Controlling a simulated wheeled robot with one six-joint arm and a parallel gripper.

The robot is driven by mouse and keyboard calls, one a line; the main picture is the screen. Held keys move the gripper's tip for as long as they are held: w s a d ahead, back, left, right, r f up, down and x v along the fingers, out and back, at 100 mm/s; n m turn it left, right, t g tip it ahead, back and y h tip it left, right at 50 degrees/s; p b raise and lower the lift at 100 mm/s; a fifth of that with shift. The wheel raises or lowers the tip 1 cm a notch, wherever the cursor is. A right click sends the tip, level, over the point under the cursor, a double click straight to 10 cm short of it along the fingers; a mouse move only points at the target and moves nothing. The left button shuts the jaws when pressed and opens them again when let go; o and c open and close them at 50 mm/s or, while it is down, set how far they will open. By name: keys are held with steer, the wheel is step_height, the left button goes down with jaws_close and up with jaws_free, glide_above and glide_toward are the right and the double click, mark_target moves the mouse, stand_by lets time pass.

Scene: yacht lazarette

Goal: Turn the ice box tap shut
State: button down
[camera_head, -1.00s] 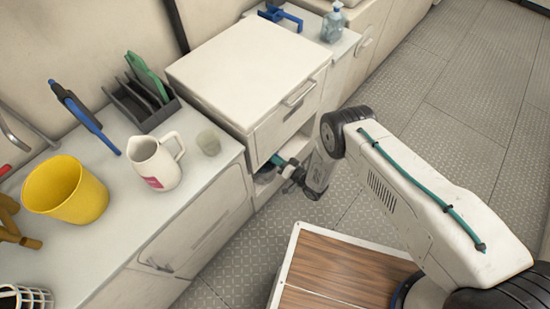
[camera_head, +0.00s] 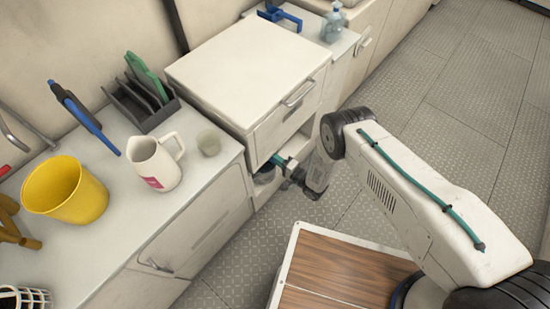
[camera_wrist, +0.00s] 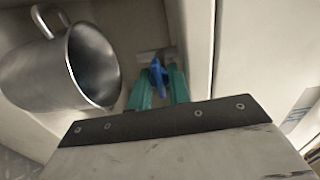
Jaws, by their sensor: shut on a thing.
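The ice box (camera_head: 245,70) is a white box with a flat lid and a metal latch on its front, standing at the middle of the counter run. Its tap (camera_wrist: 157,72) shows in the wrist view as a small blue handle on a pale metal stem. My gripper (camera_wrist: 160,78) has teal fingers, one on each side of the blue handle, shut on it. In the head view my gripper (camera_head: 277,160) reaches in below the front of the ice box, and the tap cannot be made out there.
A metal mug (camera_wrist: 80,70) stands left of my fingers, close to them. A white jug (camera_head: 155,163), a grey cup (camera_head: 209,143), a yellow bucket (camera_head: 65,190) and a rack (camera_head: 140,105) stand on the left counter.

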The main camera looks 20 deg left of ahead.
steer(key=shift+d+m, duration=0.1)
steer(key=shift+m, duration=0.2)
steer(key=c, duration=1.3)
jaws_free()
